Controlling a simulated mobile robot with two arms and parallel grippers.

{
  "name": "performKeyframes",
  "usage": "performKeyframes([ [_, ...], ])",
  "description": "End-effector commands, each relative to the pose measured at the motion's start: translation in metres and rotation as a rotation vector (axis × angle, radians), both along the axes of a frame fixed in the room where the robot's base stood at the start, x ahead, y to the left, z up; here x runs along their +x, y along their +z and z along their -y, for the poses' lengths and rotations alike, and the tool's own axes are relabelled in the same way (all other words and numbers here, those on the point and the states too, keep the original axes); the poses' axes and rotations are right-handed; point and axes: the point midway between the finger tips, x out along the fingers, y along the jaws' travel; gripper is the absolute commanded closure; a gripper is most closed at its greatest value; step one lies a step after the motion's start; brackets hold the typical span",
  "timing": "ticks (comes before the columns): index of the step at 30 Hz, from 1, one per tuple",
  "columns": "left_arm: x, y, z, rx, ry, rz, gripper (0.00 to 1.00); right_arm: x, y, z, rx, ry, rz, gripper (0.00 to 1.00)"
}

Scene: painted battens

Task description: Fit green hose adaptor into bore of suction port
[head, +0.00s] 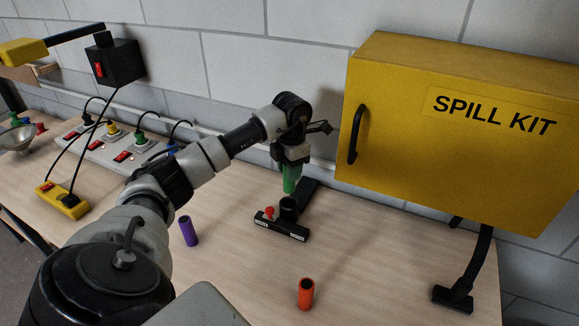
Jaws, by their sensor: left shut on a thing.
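The green hose adaptor (289,181) is held pointing down in my left gripper (289,163), which is shut on it. Its lower end is just above the suction port (289,205), a short black upright tube on a black T-shaped base. A gap between adaptor and port is hard to judge from this angle. The port's bore is mostly hidden from this view. My right gripper is not in view.
A purple tube (188,231) and an orange tube (306,294) stand on the wooden table (400,270). A yellow spill kit box (450,140) is at the right. A power strip (110,150) and yellow socket block (62,201) lie left.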

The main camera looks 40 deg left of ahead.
Motion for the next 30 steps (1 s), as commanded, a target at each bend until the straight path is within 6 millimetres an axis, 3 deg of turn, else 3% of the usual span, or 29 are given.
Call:
performKeyframes([
  [6,0.000,-0.026,0.000,0.000,0.001,-0.001,0.93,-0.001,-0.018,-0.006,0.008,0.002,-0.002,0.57],
  [12,0.000,-0.039,0.000,0.000,0.001,-0.001,0.93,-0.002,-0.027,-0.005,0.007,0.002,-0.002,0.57],
  [30,0.000,-0.040,0.000,0.000,0.001,0.000,0.93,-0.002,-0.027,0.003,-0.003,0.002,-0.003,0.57],
])
